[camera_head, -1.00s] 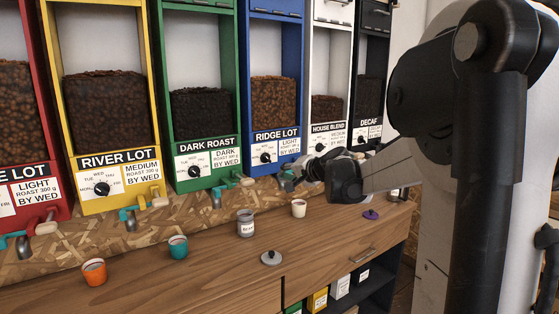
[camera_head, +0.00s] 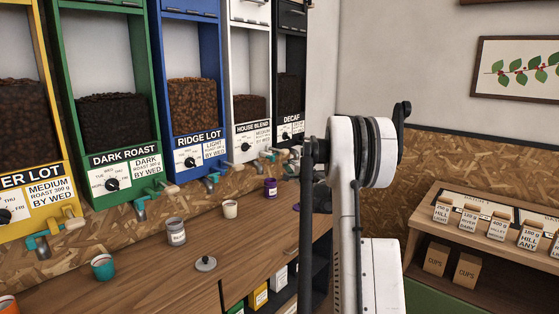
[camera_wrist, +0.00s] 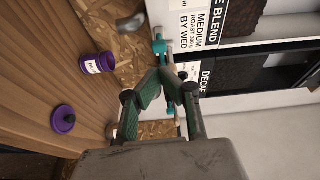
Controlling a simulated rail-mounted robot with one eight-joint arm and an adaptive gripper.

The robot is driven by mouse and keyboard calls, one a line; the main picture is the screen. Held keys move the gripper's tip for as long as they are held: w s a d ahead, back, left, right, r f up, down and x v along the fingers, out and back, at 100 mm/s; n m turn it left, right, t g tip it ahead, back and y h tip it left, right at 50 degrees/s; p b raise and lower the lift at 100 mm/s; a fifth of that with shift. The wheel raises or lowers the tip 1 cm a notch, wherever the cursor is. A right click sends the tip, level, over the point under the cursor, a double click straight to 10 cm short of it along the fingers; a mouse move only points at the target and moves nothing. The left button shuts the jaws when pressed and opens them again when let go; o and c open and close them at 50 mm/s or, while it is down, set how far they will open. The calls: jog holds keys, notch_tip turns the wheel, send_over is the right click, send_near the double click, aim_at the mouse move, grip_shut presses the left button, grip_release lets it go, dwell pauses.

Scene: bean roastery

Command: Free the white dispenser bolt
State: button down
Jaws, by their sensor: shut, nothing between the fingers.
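The white HOUSE BLEND dispenser (camera_head: 251,95) stands between the blue and black ones. Small teal and cream parts (camera_head: 248,152) show at its foot; I cannot tell the bolt's exact position. In the wrist view, the white dispenser's label (camera_wrist: 202,22) is at the top, with a teal fitting (camera_wrist: 159,45) beside it. My gripper (camera_wrist: 165,76) is shut and empty, its fingertips close to the teal parts between the white and black dispensers. I cannot tell whether they touch. In the head view, my arm hides most of the gripper.
The black DECAF dispenser (camera_head: 290,95) is right of the white one. A purple jar (camera_head: 270,188), a cream cup (camera_head: 230,209), a grey jar (camera_head: 176,231) and a grey lid (camera_head: 206,263) stand on the counter. A purple lid (camera_wrist: 63,119) shows in the wrist view.

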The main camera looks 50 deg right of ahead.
jog(key=shift+s+d+f, duration=0.15)
jog(key=shift+s+d, duration=0.05)
jog(key=shift+d, duration=0.25)
jog(key=shift+s+d+f, duration=0.1)
jog(key=shift+s+d, duration=0.05)
jog(key=shift+d, duration=0.3)
jog(key=p+x, duration=0.1)
jog(key=x, duration=0.9)
jog(key=shift+s+r, duration=0.1)
